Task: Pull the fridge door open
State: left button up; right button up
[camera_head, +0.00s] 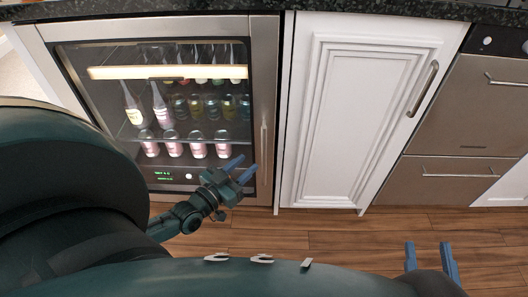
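The fridge (264,60) stands at the left, with a glass door in a steel frame. Its door looks closed, and bottles and cans show through the glass. The vertical metal door handle (264,150) is on the right side of the frame. My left gripper (246,166) is in front of the lower right of the door, just left of the handle's lower part. Its blue fingers are apart with nothing seen between them, and I cannot tell whether they touch the door. My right gripper (429,246) is low at the right, open and empty above the floor.
A white cabinet door (360,110) with a metal handle (422,88) adjoins the fridge on the right. Steel drawers (462,120) stand further right. A dark stone countertop (380,11) runs above. The wooden floor (340,235) before the cabinet is clear.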

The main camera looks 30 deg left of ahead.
aim_at(264, 149)
pick_arm(q)
jog(key=w, duration=0.2)
jog(key=w+b, duration=0.1)
jog(key=w, duration=0.2)
jog(key=w+d+b, duration=0.1)
jog(key=w, duration=0.2)
jog(key=shift+w+d, duration=0.1)
jog(key=shift+w, duration=0.1)
grip_shut()
